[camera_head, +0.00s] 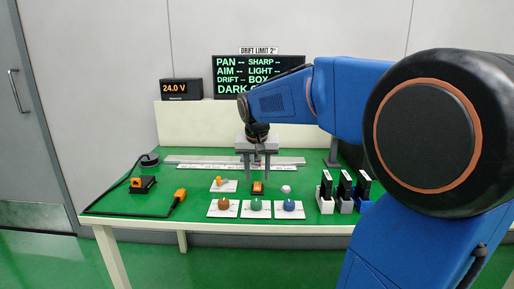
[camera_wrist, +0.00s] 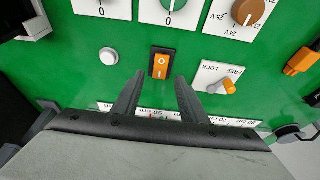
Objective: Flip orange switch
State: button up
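The orange rocker switch (camera_wrist: 160,65) sits in a black frame on the green bench top, and shows small in the head view (camera_head: 258,188). It bears white marks like a 0 and a line; which side is pressed I cannot tell. My gripper (camera_wrist: 158,88) points down at the bench, its two dark fingers apart with nothing between them. In the wrist view the switch lies just beyond the fingertips, roughly centred between them. In the head view my gripper (camera_head: 257,177) hangs above and close behind the switch. Whether a finger touches anything is not clear.
An orange lever on a FREE/LOCK plate (camera_wrist: 222,80) and a white button (camera_wrist: 109,56) flank the switch. Brown (camera_head: 223,205), green (camera_head: 256,205) and blue (camera_head: 289,205) knobs stand in front. A ruler rail (camera_head: 200,162) lies behind. Black-topped holders (camera_head: 345,190) stand right, a cable (camera_head: 115,200) left.

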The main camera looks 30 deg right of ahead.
jog(key=v, duration=1.3)
jog(key=shift+r, duration=0.3)
jog(key=s+a+f+n+y, duration=0.1)
jog(key=s+a+f+n, duration=0.2)
jog(key=s+f, duration=0.8)
jog(key=s+a+f+n+t+y, duration=0.1)
jog(key=s+a+f+n, duration=0.2)
jog(key=s+a+f, duration=0.4)
jog(key=s+f, duration=0.4)
jog(key=s, duration=0.1)
jog(key=shift+a+f+n+t, duration=0.3)
jog(key=shift+a+f+n, duration=0.05)
jog(key=shift+a+n, duration=0.05)
